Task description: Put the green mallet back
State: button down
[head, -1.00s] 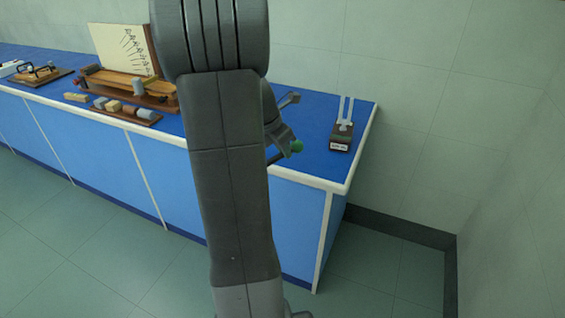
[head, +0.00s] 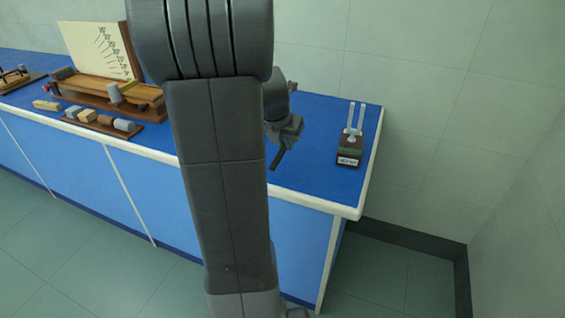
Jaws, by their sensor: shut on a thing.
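My gripper (head: 280,152) is low over the blue bench top, near its front edge and left of the tuning fork stand. A dark finger points down toward the front. The green mallet does not show now; its green head showed at my gripper a second ago, and my gripper and arm hide what is between the jaws. The tuning fork (head: 355,118) stands upright, with two pale prongs, on a dark box (head: 348,160) with a white label on its front. A greenish patch shows on the box.
The blue bench top (head: 320,182) is clear between my gripper and the box. To the left stand a wooden instrument (head: 97,92), a white chart board (head: 97,48) and a tray (head: 92,122) of small blocks. Walls close off the back and right.

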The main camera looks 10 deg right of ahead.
aim_at(286, 167)
notch_tip(286, 167, down, 6)
jog(key=shift+f+b, duration=0.25)
jog(key=shift+b, duration=0.25)
jog(key=shift+f, duration=0.1)
jog(key=c, duration=1.4)
grip_release()
jog(key=shift+c, duration=0.2)
jog(key=shift+s+a+r, duration=0.1)
jog(key=shift+r, duration=0.4)
jog(key=p+v, duration=0.2)
jog(key=v, duration=0.9)
jog(key=shift+s+r, duration=0.1)
